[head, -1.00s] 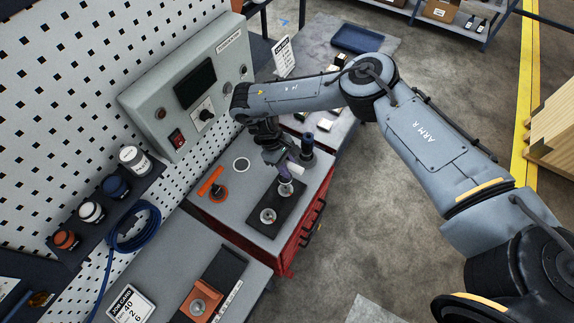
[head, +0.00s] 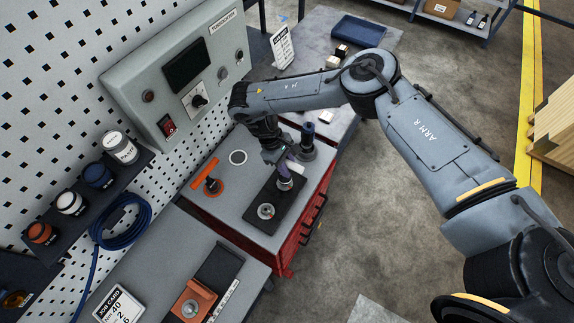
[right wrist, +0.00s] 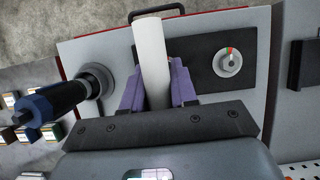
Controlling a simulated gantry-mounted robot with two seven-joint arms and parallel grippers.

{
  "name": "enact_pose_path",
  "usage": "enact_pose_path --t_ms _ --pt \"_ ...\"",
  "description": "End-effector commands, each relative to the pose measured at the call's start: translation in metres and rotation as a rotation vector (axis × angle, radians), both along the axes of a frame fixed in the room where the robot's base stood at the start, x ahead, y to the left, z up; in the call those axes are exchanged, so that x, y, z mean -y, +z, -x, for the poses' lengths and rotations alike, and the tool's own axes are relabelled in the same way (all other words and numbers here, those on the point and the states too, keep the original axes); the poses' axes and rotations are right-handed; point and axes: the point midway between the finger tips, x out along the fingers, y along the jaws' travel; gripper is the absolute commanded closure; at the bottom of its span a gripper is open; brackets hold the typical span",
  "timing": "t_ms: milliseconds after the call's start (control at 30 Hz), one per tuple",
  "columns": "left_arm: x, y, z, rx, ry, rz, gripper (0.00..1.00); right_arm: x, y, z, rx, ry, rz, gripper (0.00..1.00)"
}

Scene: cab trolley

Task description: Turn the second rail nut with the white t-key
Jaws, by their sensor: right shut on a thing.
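My right gripper (head: 284,170) is shut on the white t-key (right wrist: 150,58); its purple fingers (right wrist: 150,92) clasp the white bar of the handle. The key is above the far part of a dark rail plate (head: 287,203) on the red trolley. The near rail nut (head: 266,211) is a round metal disc and stands free; it also shows in the right wrist view (right wrist: 228,62), with a small red and green mark. The second nut is hidden under the gripper and key, so I cannot tell how the key meets it. My left gripper is out of view.
An orange-handled key (head: 206,174) stands on the trolley top (head: 222,205), left of the plate. A dark blue-handled tool (head: 307,134) stands close beside my gripper, in a round holder. A grey control box (head: 180,75) borders the left.

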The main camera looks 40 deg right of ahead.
Motion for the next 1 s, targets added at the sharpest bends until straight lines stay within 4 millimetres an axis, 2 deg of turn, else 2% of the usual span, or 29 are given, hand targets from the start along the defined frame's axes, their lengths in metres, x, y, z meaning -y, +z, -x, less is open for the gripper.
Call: enact_pose_path --t_ms 300,467,733,1000 --pt "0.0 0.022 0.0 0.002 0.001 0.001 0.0 0.002 0.001 -0.001 -0.001 0.349 0.001 1.0" --pt "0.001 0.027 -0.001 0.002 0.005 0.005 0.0 0.003 0.0 -0.002 -0.001 0.458 0.0 1.0" --pt "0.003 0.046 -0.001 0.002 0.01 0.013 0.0 0.005 0.002 -0.003 -0.001 0.764 0.0 1.0" --pt "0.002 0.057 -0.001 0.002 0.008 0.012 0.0 0.006 0.001 -0.005 -0.001 0.981 -0.001 1.0"
